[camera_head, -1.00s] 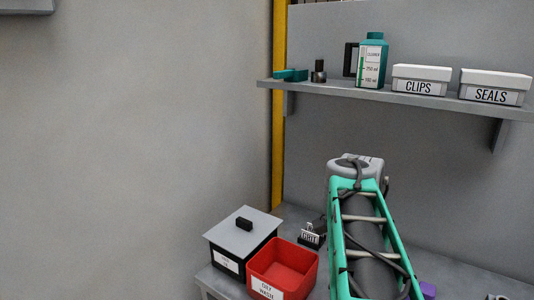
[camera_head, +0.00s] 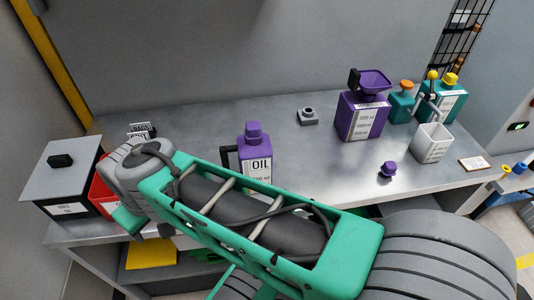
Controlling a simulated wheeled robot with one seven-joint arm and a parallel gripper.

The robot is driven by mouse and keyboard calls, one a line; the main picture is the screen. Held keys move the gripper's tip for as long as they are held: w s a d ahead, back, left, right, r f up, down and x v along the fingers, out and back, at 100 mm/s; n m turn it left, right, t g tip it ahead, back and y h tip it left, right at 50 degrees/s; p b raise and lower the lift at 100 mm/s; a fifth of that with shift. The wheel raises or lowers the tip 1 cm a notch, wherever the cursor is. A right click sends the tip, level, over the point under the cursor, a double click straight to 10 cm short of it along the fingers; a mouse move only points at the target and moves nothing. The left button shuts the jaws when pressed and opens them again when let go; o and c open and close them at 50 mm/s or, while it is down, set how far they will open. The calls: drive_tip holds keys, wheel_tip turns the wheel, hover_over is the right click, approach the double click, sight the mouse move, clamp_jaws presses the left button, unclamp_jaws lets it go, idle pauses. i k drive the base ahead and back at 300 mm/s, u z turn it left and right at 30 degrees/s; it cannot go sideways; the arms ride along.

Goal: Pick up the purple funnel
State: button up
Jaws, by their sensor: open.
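The purple funnel (camera_head: 374,80) sits on top of a purple container (camera_head: 361,117) with a white label, towards the back right of the metal workbench (camera_head: 300,150). Its wide mouth faces up. My gripper is not in view. My green and grey arm crosses the lower middle of the picture, with its fingers out of sight.
A purple OIL bottle (camera_head: 254,155) stands just behind my arm. A grey-lidded box (camera_head: 62,165) and red bin (camera_head: 103,202) are left.

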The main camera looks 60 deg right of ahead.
sight(372, 82)
drive_tip(key=z, duration=1)
drive_tip(key=k, duration=0.5)
drive_tip(key=u, duration=2.05)
drive_tip(key=i, duration=0.4)
drive_tip(key=z, duration=3.65)
drive_tip(key=i, duration=0.45)
drive_tip(key=z, duration=0.1)
